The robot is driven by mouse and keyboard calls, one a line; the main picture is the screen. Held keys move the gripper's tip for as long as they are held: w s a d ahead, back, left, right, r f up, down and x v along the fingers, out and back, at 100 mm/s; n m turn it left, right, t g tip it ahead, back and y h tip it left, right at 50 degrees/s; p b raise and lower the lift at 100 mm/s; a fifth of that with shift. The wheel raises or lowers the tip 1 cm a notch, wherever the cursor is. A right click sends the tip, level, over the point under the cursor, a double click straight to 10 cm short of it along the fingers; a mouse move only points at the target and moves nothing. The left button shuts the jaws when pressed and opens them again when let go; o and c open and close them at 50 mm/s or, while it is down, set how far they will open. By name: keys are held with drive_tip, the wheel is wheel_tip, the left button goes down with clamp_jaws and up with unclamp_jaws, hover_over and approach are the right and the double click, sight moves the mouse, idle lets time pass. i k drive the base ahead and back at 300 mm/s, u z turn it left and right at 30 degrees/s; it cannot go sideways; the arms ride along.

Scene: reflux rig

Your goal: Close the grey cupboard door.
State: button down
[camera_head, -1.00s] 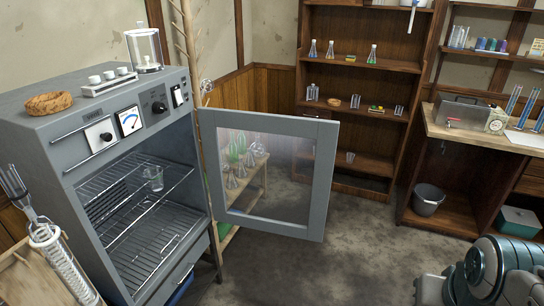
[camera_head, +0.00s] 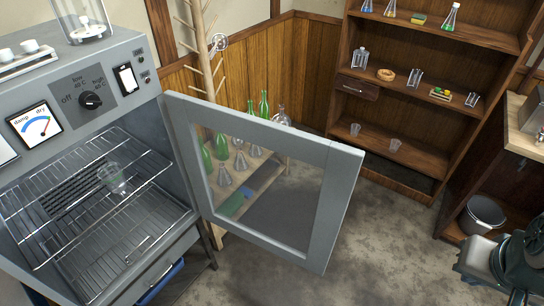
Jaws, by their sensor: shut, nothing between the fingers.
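The grey cupboard (camera_head: 130,50) fills the left side of the view, with its front opening uncovered. Its grey-framed door (camera_head: 333,205) with a glass pane stands wide open, swung out to the right from the hinge side. Inside, wire racks (camera_head: 75,215) hold a clear glass beaker (camera_head: 113,178). Part of my arm shows at the lower right, apart from the door. My gripper is not in view.
Behind the door, a low wooden stand holds green bottles (camera_head: 264,105) and flasks. A wooden shelf unit (camera_head: 420,120) stands against the back wall. A grey bucket (camera_head: 482,215) sits at the right. Bare floor (camera_head: 395,245) lies right of the door.

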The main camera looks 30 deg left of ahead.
sight(342, 163)
drive_tip(key=i, duration=2.3)
drive_tip(key=u, duration=5.3)
drive_tip(key=k, duration=0.6)
drive_tip(key=z, duration=0.6)
